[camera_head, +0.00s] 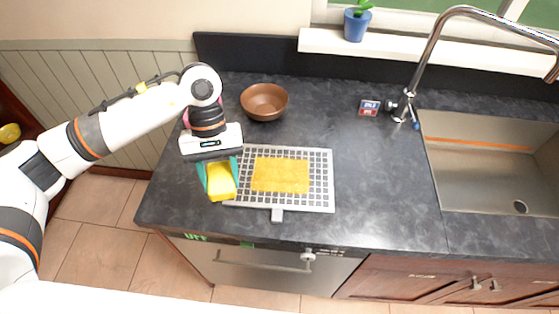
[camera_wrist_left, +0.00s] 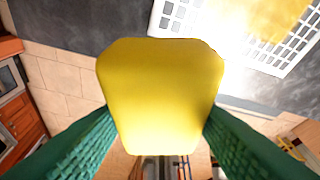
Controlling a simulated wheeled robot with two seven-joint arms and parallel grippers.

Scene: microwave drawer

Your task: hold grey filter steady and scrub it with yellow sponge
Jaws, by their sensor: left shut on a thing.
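The grey filter (camera_head: 323,202) lies flat on the dark counter as a mesh panel with a small tab at its front edge. A yellow-orange patch (camera_head: 281,175) covers its middle. My left gripper (camera_head: 218,179) has green fingers shut on the yellow sponge (camera_head: 221,184), at the filter's left edge. In the left wrist view the sponge (camera_wrist_left: 160,95) fills the space between the green fingers, and the filter (camera_wrist_left: 185,18) with its yellow patch (camera_wrist_left: 262,15) shows at the top right. Whether the sponge touches the filter is unclear. My right gripper is not in view.
A brown bowl (camera_head: 264,101) stands behind the filter. A sink (camera_head: 490,165) with a tall faucet (camera_head: 428,60) is at the right. A small box (camera_head: 369,107) sits near the faucet. The counter (camera_head: 385,185) between filter and sink is clear.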

